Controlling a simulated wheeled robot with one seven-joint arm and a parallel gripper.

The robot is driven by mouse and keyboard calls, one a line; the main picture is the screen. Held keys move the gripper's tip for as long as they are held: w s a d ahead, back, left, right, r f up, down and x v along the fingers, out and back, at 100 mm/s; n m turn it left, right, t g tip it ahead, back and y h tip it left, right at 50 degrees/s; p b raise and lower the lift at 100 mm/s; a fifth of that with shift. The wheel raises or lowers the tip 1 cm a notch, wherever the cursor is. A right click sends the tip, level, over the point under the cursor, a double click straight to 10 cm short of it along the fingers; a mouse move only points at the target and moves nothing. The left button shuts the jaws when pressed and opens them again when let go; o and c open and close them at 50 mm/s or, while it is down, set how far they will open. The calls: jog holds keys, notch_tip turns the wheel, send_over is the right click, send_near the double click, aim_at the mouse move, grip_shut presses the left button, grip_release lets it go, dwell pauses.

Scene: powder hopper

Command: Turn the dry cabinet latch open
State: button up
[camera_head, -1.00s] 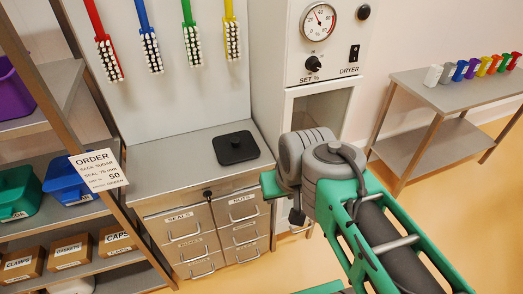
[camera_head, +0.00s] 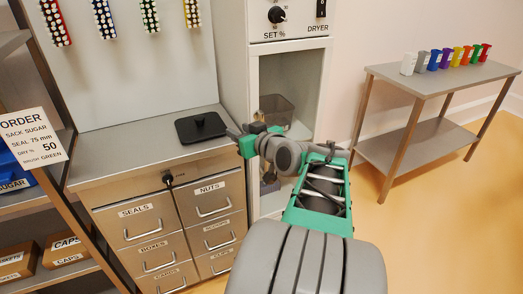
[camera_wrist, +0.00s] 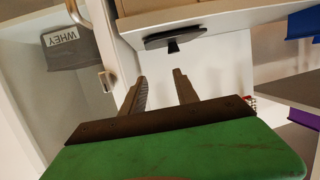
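The dry cabinet (camera_head: 232,62), marked DRYER, is the tall white unit with a glass door in the head view. Its door looks closed. In the wrist view, a small metal piece that looks like the latch (camera_wrist: 107,80) sits at the door frame, left of my fingers and apart from them. My gripper (camera_head: 240,133) is in front of the cabinet's left edge, beside the worktop. In the wrist view my gripper (camera_wrist: 160,83) has its two fingers apart with nothing between them. The latch is not clear in the head view; my gripper and wrist cover that part.
A bin marked WHEY (camera_wrist: 72,52) shows inside the cabinet. A side table (camera_head: 430,85) with coloured cups stands right. Floor between is clear.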

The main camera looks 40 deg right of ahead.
aim_at(262, 115)
jog(key=s+d+m+t+h+b, duration=0.2)
jog(key=s+d+t+h, duration=0.15)
jog(key=d, duration=0.55)
jog(key=shift+g+y, duration=0.25)
jog(key=shift+g, duration=0.2)
jog(key=x, duration=0.6)
jog(key=shift+a+f+p, duration=0.1)
jog(key=shift+f+p, duration=0.1)
jog(key=shift+p, duration=0.1)
jog(key=shift+w, duration=0.35)
grip_shut()
